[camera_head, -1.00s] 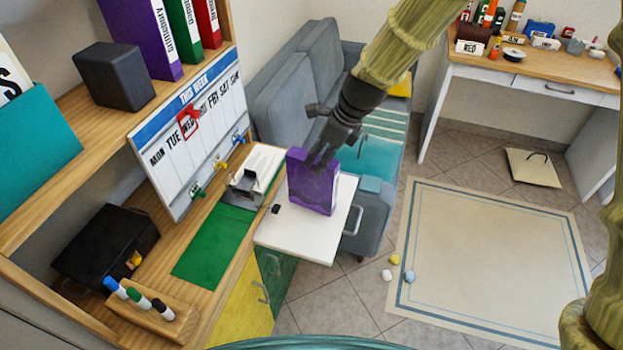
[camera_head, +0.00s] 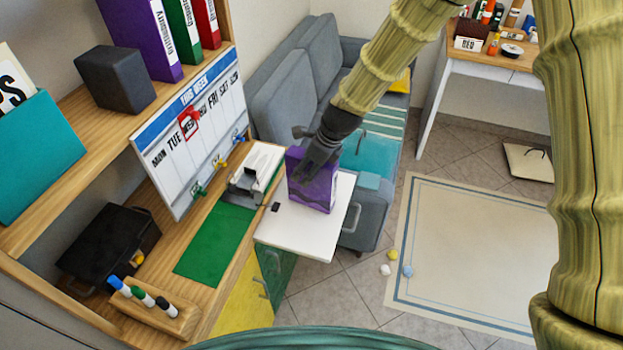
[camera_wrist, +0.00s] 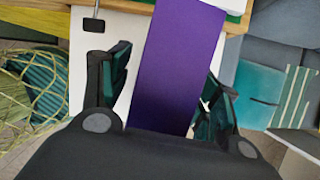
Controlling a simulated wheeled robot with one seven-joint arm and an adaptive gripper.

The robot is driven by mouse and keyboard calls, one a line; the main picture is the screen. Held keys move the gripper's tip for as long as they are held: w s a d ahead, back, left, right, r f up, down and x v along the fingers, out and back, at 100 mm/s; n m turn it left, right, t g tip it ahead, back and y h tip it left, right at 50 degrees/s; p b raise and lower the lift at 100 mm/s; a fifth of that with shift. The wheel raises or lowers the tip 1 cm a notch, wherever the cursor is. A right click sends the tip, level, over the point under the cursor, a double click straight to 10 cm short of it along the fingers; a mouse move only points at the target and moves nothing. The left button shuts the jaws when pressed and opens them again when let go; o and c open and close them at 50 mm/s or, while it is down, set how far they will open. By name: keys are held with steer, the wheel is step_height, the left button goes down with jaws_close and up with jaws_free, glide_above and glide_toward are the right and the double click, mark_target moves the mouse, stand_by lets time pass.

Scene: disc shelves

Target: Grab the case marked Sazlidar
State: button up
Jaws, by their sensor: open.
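A purple case (camera_head: 318,192) stands upright on a white pull-out surface (camera_head: 300,236) beside the desk. I cannot read a Sazlidar mark on it in either view. My gripper (camera_head: 306,172) is at the case, covering part of its upper left in the head view. In the wrist view the case (camera_wrist: 178,62) lies between the two spread fingers of my gripper (camera_wrist: 160,95), with a gap at the left finger and the right finger close to its edge. The lower end of the case is hidden by the gripper body.
A whiteboard calendar (camera_head: 192,135) and a green mat (camera_head: 214,245) are left of the case. A grey sofa (camera_head: 285,95) stands behind. A pen holder (camera_head: 160,312) is at the desk's front. The rug (camera_head: 475,255) on the right is mostly clear.

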steer(key=shift+w+a+f, duration=0.1)
steer(key=shift+a+f, duration=0.1)
steer(key=shift+f, duration=0.35)
steer(key=shift+f, duration=0.1)
steer(key=c, duration=1.3)
